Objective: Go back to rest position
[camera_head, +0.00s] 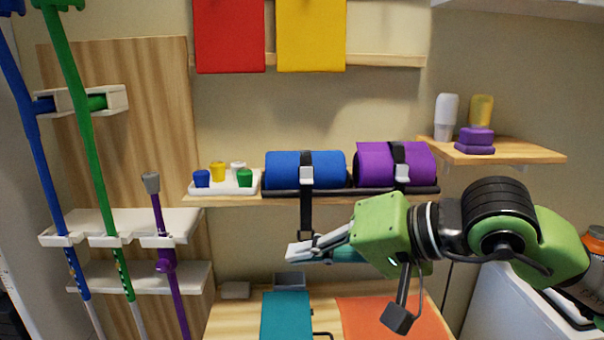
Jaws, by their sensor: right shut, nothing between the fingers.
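My right gripper (298,251) reaches in from the right on its green and black arm and points left. Its fingers are shut and empty. It is in front of the wall shelf, below a blue rolled mat (280,166) with a black strap hanging down behind the fingers. From this view I cannot tell whether the strap touches the fingers. A purple rolled mat (375,165) lies right of the blue one, above my arm. My left gripper is not in view.
A wooden surface below holds a teal item (287,315) and an orange one (375,315). A white tray (222,188) with small coloured cups stands on the shelf. Blue, green and purple poles (165,238) stand left. A side shelf (520,152) holds purple blocks and bottles.

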